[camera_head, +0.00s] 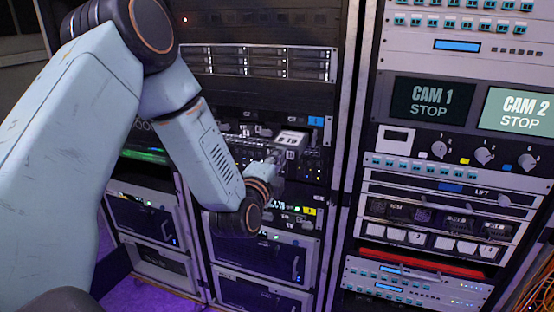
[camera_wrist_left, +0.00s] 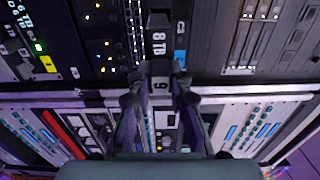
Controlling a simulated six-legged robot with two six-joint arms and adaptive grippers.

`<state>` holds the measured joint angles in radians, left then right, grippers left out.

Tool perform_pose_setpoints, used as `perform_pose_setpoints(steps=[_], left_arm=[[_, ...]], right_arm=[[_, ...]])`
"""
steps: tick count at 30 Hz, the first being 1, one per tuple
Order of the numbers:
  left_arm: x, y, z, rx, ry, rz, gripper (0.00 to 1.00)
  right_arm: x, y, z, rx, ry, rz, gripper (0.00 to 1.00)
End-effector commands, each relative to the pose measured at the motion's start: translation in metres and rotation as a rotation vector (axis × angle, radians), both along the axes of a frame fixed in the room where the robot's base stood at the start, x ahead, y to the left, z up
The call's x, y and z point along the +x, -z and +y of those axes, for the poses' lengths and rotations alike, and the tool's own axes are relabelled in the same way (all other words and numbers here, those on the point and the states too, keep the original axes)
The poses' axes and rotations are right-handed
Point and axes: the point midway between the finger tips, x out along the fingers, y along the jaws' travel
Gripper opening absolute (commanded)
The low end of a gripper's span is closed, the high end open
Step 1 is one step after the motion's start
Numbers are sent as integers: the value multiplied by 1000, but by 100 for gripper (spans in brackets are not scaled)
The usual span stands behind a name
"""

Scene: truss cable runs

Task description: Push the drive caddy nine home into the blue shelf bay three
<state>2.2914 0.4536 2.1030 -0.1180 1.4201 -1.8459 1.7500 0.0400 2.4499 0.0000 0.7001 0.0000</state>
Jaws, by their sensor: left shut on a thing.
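The drive caddy nine (camera_head: 291,139) is a dark block with a pale label on top. It sticks out of the front of a shelf in the middle rack. In the left wrist view the caddy (camera_wrist_left: 159,45) shows an "8 TB" label and a figure that looks like 9 near its front end. My left gripper (camera_head: 272,166) is shut on the caddy's front end; its two fingers (camera_wrist_left: 160,92) sit on either side of it. The blue shelf tag (camera_head: 315,121) is just right of the caddy and also shows in the wrist view (camera_wrist_left: 180,56). The bay's inside is hidden. My right gripper is out of view.
A shelf with a yellow tag (camera_head: 309,211) lies below. A row of silver drive units (camera_head: 255,62) is above. The right rack (camera_head: 440,145) with CAM 1 and CAM 2 screens stands beside a metal upright (camera_head: 343,165). Free room lies in front of the racks.

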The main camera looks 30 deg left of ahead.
Motion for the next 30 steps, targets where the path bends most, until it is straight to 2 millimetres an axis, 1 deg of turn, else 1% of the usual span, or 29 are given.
perform_pose_setpoints(steps=[30], left_arm=[[26,-2,6,2,0,-5,0]], right_arm=[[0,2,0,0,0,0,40]])
